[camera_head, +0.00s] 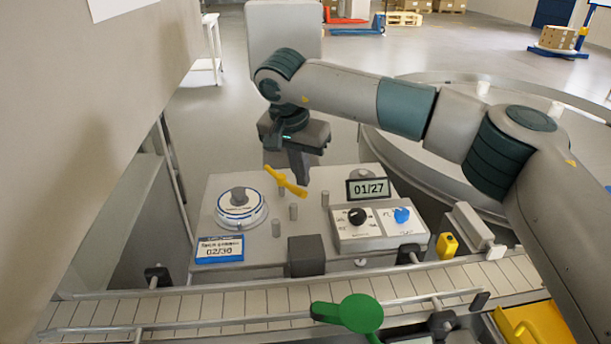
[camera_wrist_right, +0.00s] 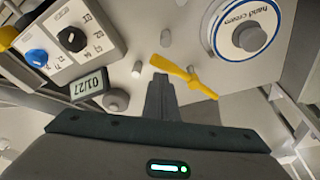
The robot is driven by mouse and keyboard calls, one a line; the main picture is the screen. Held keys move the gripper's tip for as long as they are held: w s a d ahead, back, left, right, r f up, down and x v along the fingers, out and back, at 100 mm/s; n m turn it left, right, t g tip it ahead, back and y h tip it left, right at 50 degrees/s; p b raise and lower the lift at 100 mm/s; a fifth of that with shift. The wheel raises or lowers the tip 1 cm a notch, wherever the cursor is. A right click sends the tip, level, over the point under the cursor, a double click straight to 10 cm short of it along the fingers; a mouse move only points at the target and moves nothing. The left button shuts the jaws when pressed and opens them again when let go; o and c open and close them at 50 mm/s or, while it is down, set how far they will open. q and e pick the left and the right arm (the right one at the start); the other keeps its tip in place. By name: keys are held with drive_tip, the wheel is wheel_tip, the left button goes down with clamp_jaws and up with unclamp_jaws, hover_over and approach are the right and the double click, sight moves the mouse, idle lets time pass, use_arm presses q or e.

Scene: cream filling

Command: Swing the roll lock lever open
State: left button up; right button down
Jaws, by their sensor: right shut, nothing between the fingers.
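The yellow lever (camera_head: 285,182) sits on a short post at the back of the pale machine top (camera_head: 275,252), lying at a slant. It also shows in the wrist view (camera_wrist_right: 183,74), just beyond my fingertips. My right gripper (camera_head: 302,181) points down just behind and to the right of the lever in the head view. In the wrist view its fingers (camera_wrist_right: 160,77) are together, with nothing between them, close to the lever; I cannot tell whether they touch it. The label roll (camera_head: 240,212) stands left of the lever, with a grey hub. My left gripper is not in view.
Several grey posts (camera_head: 276,228) stand near the lever. A control box (camera_head: 380,228) with black and blue knobs and a "01/27" display (camera_head: 368,188) is to the right. A conveyor (camera_head: 230,303) runs in front, with a green paddle (camera_head: 360,313) nearer me.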

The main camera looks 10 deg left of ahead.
drive_tip(key=shift+s+a, duration=0.1)
drive_tip(key=shift+s, duration=0.1)
idle(0.3)
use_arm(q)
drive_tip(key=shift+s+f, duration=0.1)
use_arm(e)
drive_tip(key=shift+r, duration=0.1)
